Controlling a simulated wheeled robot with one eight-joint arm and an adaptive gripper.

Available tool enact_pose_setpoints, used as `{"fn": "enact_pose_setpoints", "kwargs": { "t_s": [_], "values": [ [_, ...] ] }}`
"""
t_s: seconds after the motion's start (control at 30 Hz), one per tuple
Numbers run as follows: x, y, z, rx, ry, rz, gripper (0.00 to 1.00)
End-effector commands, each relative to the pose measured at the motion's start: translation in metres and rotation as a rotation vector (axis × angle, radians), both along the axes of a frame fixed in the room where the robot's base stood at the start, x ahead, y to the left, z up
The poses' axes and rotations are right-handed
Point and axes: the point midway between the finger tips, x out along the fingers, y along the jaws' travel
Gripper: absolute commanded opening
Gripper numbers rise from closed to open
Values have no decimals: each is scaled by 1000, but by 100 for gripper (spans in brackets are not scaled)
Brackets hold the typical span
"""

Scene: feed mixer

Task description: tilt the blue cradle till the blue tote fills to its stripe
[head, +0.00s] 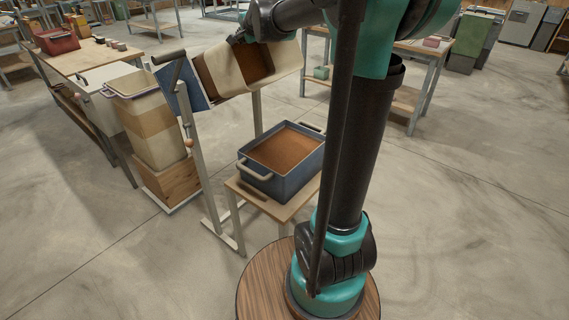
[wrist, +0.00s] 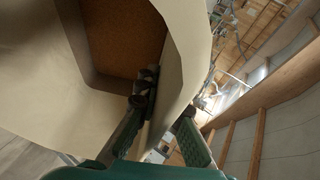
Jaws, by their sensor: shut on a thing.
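The blue cradle (head: 180,88) stands on a metal frame, with a cream bin (head: 222,67) tipped in it toward the right. Brown feed shows inside the bin, also in the wrist view (wrist: 118,40). The blue tote (head: 286,182) sits upright below on a small stand, with brown feed (head: 287,149) inside, its surface a little below the rim. I cannot make out the stripe. My gripper (head: 239,39) is at the bin's upper edge.
A workbench (head: 85,58) with a red bin (head: 57,41) is at back left. Another table (head: 425,48) stands behind my arm. Open floor lies at right.

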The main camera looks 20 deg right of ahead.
Motion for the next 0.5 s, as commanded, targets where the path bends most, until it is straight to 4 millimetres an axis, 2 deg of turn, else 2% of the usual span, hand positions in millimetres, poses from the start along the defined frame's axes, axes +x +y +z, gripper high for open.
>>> {"fn": "enact_pose_setpoints", "kwargs": {
  "t_s": [0.03, 0.23, 0.5],
  "values": [
    [-1, -1, -1, -4, 3, 0, 8],
    [-1, -1, -1, -2, 3, 0, 31],
    [-1, -1, -1, -1, 2, 0, 31]
  ]
}}
